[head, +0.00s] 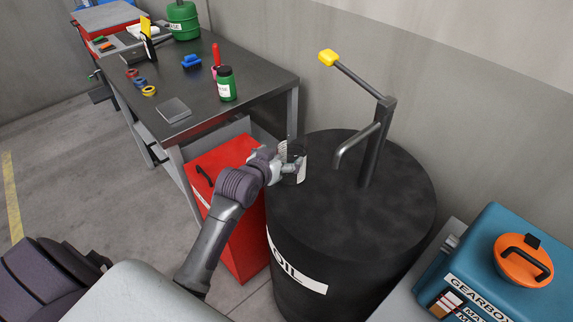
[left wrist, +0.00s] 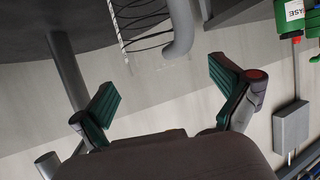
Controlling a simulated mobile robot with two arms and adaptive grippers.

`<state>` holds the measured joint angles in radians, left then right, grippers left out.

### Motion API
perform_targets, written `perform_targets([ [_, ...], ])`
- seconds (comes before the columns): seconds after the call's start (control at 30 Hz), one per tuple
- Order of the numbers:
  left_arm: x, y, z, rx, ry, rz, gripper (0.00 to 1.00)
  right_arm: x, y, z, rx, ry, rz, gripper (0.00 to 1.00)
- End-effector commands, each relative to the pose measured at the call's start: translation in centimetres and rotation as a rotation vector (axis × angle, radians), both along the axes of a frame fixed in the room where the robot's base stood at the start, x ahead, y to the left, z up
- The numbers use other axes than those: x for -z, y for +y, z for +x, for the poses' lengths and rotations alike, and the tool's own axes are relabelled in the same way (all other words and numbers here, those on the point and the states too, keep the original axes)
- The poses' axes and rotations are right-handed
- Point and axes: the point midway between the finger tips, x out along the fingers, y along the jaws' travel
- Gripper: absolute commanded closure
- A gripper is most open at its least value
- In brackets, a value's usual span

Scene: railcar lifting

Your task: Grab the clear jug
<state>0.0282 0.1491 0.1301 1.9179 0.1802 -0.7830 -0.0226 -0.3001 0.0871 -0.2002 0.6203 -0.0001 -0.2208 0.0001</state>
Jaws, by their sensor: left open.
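The clear jug (head: 299,162) stands at the left edge of the black oil barrel's top (head: 330,225), partly hidden by my left gripper in the head view. In the left wrist view, the jug (left wrist: 140,22) shows as a see-through wall with dark scale lines, beyond the fingertips. My left gripper (head: 287,167) is right at the jug in the head view. In the left wrist view, its green-padded fingers (left wrist: 164,72) are spread wide with nothing clamped between them. Whether either finger touches the jug cannot be told. My right gripper is out of view.
A pump with a bent spout (head: 355,143) and yellow-tipped lever (head: 328,58) rises from the barrel close to the jug. A red cabinet (head: 235,205) stands left of the barrel. A dark workbench (head: 205,100) holds a green bottle (head: 226,84). A blue gearbox (head: 490,270) is at right.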

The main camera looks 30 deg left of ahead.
Motion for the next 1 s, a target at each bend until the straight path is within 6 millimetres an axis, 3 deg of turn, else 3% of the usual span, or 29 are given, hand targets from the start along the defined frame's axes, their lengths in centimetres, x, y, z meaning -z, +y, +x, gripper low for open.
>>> perform_targets([
  [0.27,0.6,0.0,1.8,0.0,0.0,0.001,0.0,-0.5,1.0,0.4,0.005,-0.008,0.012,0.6],
  [0.6,2.2,0.0,5.6,0.0,0.0,0.001,0.0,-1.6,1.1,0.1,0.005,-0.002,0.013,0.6],
  [0.9,2.5,0.1,6.0,0.001,0.001,0.002,0.0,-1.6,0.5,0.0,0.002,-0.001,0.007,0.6],
  [1.0,2.5,0.1,6.0,0.001,0.001,0.002,0.13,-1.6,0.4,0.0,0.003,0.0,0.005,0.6],
])
